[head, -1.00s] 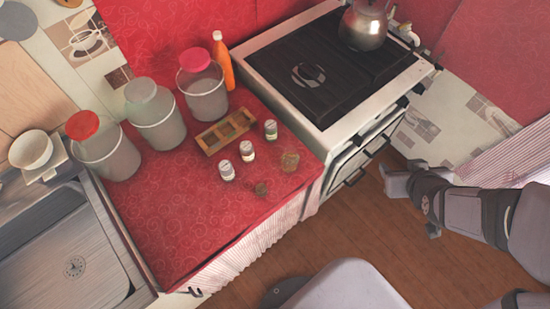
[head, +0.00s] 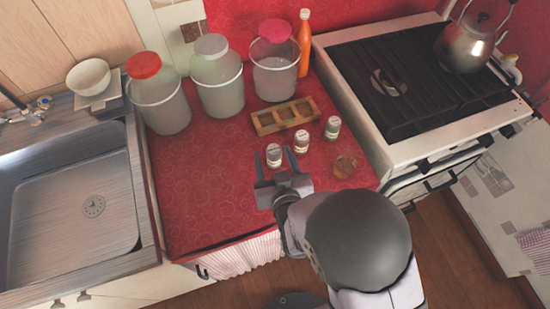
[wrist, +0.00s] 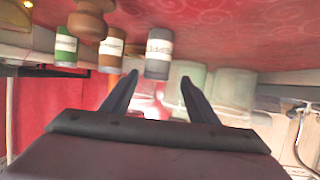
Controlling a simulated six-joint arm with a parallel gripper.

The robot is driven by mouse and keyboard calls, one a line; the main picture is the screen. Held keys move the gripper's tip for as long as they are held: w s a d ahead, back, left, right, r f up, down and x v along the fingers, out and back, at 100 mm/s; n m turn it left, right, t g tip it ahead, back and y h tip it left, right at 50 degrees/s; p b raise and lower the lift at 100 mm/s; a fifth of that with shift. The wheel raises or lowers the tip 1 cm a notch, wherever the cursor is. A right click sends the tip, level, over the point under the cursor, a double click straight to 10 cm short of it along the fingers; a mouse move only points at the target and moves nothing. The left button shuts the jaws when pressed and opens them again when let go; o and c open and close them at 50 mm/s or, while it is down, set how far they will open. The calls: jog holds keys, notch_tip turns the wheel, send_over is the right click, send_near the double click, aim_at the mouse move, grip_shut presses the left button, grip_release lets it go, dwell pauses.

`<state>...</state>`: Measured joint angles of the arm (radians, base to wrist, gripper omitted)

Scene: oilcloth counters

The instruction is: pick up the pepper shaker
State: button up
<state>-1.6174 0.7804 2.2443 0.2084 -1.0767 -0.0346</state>
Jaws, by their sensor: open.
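The pepper shaker (head: 274,155) is a small jar with a white label, leftmost of three shakers on the red counter in the head view. In the wrist view, which is upside down, the pepper shaker (wrist: 158,45) shows part of its name, "PEPP". My gripper (head: 274,166) is open and empty, pointing at it from the front. In the wrist view the shaker lies ahead, between the lines of my gripper's fingers (wrist: 160,77). I cannot tell whether the fingertips reach beside it.
An orange-brown shaker (head: 301,142) and a green-labelled shaker (head: 333,128) stand to its right. A wooden compartment box (head: 264,123) lies behind. An amber glass (head: 344,166) is at right. A brown wooden piece (wrist: 90,22) shows in the wrist view. The left counter (head: 205,185) is clear.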

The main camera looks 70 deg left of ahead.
jog(key=shift+f, duration=0.4)
jog(key=shift+p+x, duration=0.3)
jog(key=shift+x, duration=0.8)
jog(key=shift+w+a+f+p, duration=0.2)
jog(key=shift+w+a+p, duration=0.15)
jog(key=shift+a, duration=0.2)
jog(key=shift+p+x, duration=0.55)
jog(key=shift+x, duration=1.4)
jog(key=shift+d, duration=0.1)
jog(key=c, duration=1.1)
